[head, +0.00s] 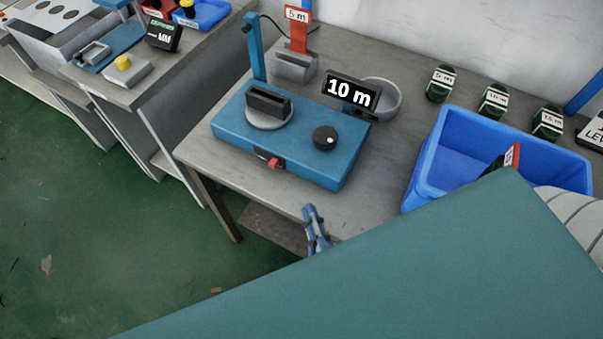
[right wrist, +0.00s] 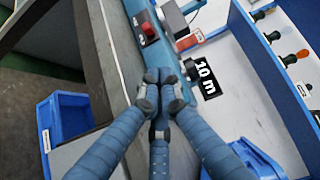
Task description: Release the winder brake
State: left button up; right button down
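The winder is a blue box (head: 250,135) on the grey bench in the head view, with a round plate carrying a dark block (head: 268,103) and a black knob (head: 325,137) on top. A red brake lever (head: 272,162) sits on its front face. In the right wrist view the red part (right wrist: 148,33) shows on the blue front, ahead of my fingers. My right gripper (head: 312,222) is in front of the bench edge, right of and nearer than the lever, not touching it. Its fingers (right wrist: 160,88) are together and look empty. My left gripper is not in view.
A "10 m" display (head: 351,93) and a round grey bowl (head: 384,98) stand behind the winder. A blue bin (head: 430,165) is to the right, with several dark labelled coils (head: 440,84) behind it. Floor is clear in front left of the bench.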

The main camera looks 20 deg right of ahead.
send_near(274, 163)
jog(key=w+d, duration=0.1)
jog(key=d, duration=0.2)
jog(key=w+d, duration=0.1)
jog(key=d, duration=0.1)
jog(key=shift+w+f, duration=0.25)
jog(key=shift+w, duration=0.05)
jog(key=shift+w+a+f, duration=0.1)
jog(key=shift+w+a, duration=0.7)
jog(key=shift+w, duration=0.2)
jog(key=shift+w+a, duration=0.5)
jog(key=w+a, duration=0.1)
jog(key=w, duration=0.1)
jog(key=w+a, duration=0.2)
jog(key=shift+s, duration=0.1)
